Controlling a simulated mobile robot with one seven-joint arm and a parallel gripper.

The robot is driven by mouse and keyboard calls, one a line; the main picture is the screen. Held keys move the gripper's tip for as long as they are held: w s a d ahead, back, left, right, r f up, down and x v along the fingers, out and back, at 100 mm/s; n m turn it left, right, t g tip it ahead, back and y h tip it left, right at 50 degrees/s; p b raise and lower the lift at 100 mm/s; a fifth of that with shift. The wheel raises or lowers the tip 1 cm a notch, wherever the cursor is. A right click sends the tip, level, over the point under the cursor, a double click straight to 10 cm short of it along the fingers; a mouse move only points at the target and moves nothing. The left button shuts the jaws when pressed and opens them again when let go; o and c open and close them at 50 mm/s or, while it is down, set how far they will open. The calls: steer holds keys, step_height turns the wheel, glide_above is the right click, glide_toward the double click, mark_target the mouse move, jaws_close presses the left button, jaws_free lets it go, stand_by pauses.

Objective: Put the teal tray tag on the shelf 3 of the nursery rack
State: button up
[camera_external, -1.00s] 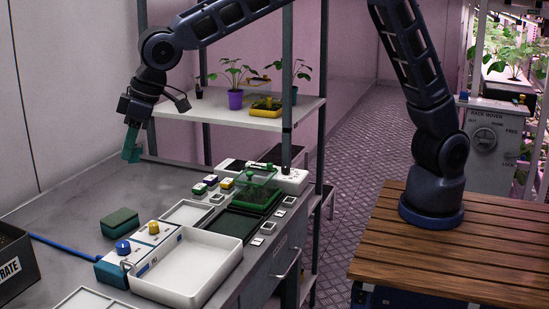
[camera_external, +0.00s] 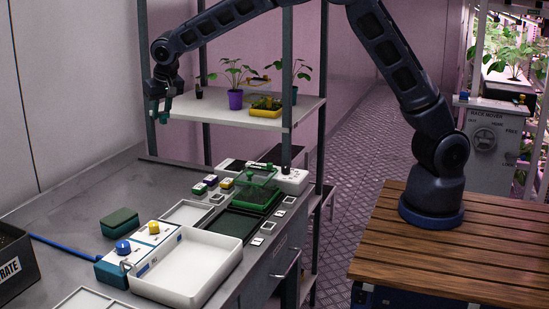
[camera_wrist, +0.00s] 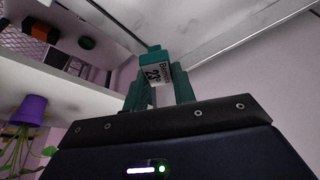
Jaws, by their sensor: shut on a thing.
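My gripper (camera_external: 160,115) is shut on the teal tray tag (camera_wrist: 153,70), which sits between the fingertips in the wrist view. The tag has a pale label with dark lettering and a number that looks like 23. In the external view the tag is small and partly hidden by the fingers. My gripper is at the left end of the nursery rack's white shelf (camera_external: 222,116), about level with it, beside the left front post. I cannot tell whether the tag touches the shelf. No shelf number is readable.
The shelf's left part looks clear. The bench below holds a white tray (camera_external: 185,287) and a green box (camera_external: 120,222).

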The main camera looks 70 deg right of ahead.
steer(key=d+m+g, duration=0.1)
steer(key=d+m, duration=0.3)
steer(key=d, duration=0.9)
steer(key=w+d+r+m+g+h, duration=0.1)
steer(key=d+m, duration=0.3)
steer(key=d, duration=0.9)
steer(key=d+r+m+g+h, duration=0.1)
steer(key=d+m, duration=0.3)
steer(key=d, duration=1)
steer(key=shift+w+d+g, duration=0.1)
steer(key=shift+w+g, duration=0.2)
steer(key=shift+g, duration=0.1)
steer(key=shift+d+f+m+h, duration=0.15)
steer(key=shift+m+h, duration=0.15)
steer(key=shift+f, duration=2.35)
steer(key=shift+f, duration=0.1)
steer(key=o, duration=1)
steer(key=shift+o, duration=0.2)
